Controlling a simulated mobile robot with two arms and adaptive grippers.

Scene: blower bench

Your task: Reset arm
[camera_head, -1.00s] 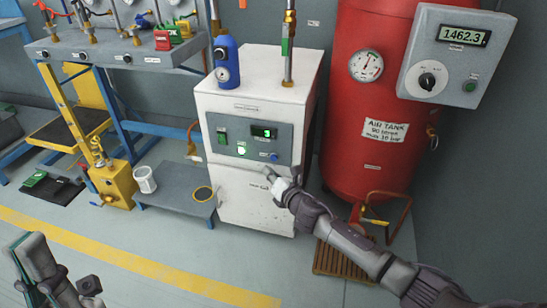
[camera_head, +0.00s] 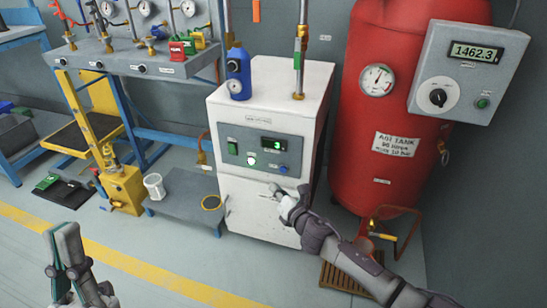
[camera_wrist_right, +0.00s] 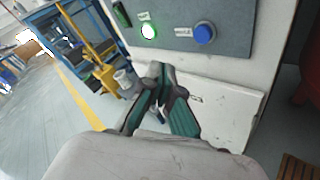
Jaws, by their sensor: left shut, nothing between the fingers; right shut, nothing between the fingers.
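My right gripper (camera_head: 276,189) is in front of the white cabinet (camera_head: 253,217), just below its grey control panel. Its fingers are shut and empty; they also show in the right wrist view (camera_wrist_right: 161,104). The panel holds a green switch, a lit green button (camera_wrist_right: 149,31), a blue button (camera_wrist_right: 204,33) and a display reading 3 (camera_head: 273,144). I cannot tell whether the fingertips touch the cabinet front. My left gripper (camera_head: 62,232) is at the lower left, above the floor, apart from everything, shut and empty.
A red air tank (camera_head: 396,165) stands right of the cabinet, with a control box (camera_head: 468,71) reading 1462.3. A blue bottle (camera_head: 238,75) stands on the cabinet. A low grey table (camera_head: 183,203) and yellow pump (camera_head: 122,187) stand to the left. The floor in front is clear.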

